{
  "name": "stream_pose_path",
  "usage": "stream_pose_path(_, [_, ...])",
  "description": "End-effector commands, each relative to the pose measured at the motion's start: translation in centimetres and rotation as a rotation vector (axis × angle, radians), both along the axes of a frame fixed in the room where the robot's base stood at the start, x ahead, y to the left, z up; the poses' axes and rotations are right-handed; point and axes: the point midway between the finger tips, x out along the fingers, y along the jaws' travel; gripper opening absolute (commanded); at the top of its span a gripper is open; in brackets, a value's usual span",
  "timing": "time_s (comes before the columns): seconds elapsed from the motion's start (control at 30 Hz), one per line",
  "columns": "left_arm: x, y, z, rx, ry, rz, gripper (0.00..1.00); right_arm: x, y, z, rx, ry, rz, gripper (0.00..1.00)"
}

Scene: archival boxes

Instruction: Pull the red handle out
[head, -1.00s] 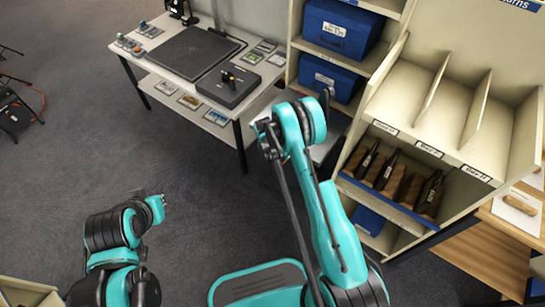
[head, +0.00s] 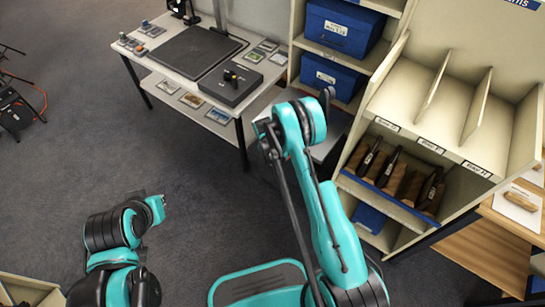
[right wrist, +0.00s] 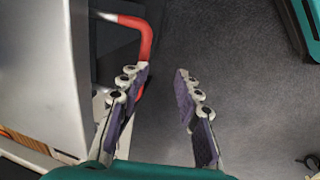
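In the right wrist view, the red handle (right wrist: 147,42) is a bent bar at the upper middle, with a white part at its left end. It stands out beside a pale panel at the left. My right gripper (right wrist: 162,73) is open, its two purple-padded fingers apart. The left finger overlaps the lower end of the red handle in the picture; I cannot tell whether they touch. Nothing shows between the fingertips. In the head view the right gripper and the handle are hidden behind my arm. My left arm is at the lower left, but its gripper fingers cannot be made out.
A table (head: 125,58) with a dark mat (head: 195,53) and a black box (head: 230,84) stands at the back. Shelves with blue boxes (head: 340,27) and a pale divided rack (head: 410,95) stand at the right.

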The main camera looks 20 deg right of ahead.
Motion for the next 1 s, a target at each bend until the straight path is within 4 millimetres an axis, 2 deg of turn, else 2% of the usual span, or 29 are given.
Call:
stream_pose_path(0.17, [0.0, 0.0, 0.0, 0.0, 0.0, 0.0, 0.0, 0.0, 0.1, 0.0, 0.001, 0.0, 0.0, 0.31])
stream_pose_path(0.27, [0.0, 0.0, 0.0, 0.0, 0.0, 0.0, 0.0, -0.1, 0.2, 0.8, 0.001, 0.0, 0.001, 0.31])
stream_pose_path(0.7, [0.0, 0.0, 0.0, 0.0, 0.0, 0.0, 0.0, -1.3, 1.5, 9.5, 0.001, -0.001, 0.0, 0.31])
stream_pose_path(0.83, [0.0, 0.0, 0.0, 0.0, 0.0, 0.0, 0.0, -1.4, 1.8, 11.0, 0.001, -0.001, 0.0, 0.31])
stream_pose_path(1.0, [0.0, 0.0, 0.0, 0.0, 0.0, 0.0, 0.0, -1.5, 1.9, 11.8, 0.001, -0.001, 0.0, 0.31])
